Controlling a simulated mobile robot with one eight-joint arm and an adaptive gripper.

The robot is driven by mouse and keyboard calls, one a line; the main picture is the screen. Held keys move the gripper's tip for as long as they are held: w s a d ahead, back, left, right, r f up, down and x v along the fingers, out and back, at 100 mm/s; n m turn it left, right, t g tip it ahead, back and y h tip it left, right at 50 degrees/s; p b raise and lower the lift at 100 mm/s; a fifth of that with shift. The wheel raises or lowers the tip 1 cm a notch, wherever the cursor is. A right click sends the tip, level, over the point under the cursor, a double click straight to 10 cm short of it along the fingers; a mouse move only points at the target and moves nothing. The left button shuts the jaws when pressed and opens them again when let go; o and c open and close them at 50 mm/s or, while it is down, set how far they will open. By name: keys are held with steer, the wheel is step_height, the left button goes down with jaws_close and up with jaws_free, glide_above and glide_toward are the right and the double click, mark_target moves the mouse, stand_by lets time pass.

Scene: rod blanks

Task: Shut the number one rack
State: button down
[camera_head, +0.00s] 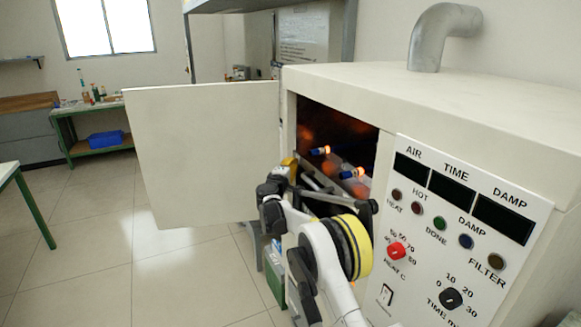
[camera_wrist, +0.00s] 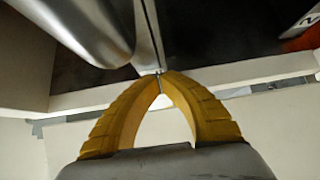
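A cream drying cabinet (camera_head: 455,95) stands at the right with its door (camera_head: 205,150) swung wide open to the left. Inside its dark opening are grey metal rack parts (camera_head: 315,180) and blue-ended pieces with an orange glow (camera_head: 320,151). I cannot tell which rack is number one; my arm hides the lower opening. My gripper (camera_head: 290,163) is at the opening's left side. In the wrist view, its yellow fingertips (camera_wrist: 160,74) meet at a thin metal strip (camera_wrist: 151,35); nothing clearly shows held between them. A rounded metal part (camera_wrist: 75,30) is at upper left.
A white plate marked 2 (camera_wrist: 307,20) shows at the upper right of the wrist view. The control panel (camera_head: 455,230) is right of my arm. A green-framed bench (camera_head: 95,125) with a blue bin (camera_head: 106,139) stands far left. The tiled floor (camera_head: 90,240) between is clear.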

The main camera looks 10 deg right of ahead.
steer(key=shift+w+d+b, duration=0.1)
steer(key=shift+w+d, duration=0.15)
steer(key=shift+d, duration=0.6)
steer(key=shift+w+d+b, duration=0.1)
steer(key=shift+w+d, duration=0.2)
steer(key=shift+d, duration=0.6)
steer(key=shift+w+d+b, duration=0.1)
steer(key=shift+w+d, duration=0.15)
steer(key=shift+d, duration=0.6)
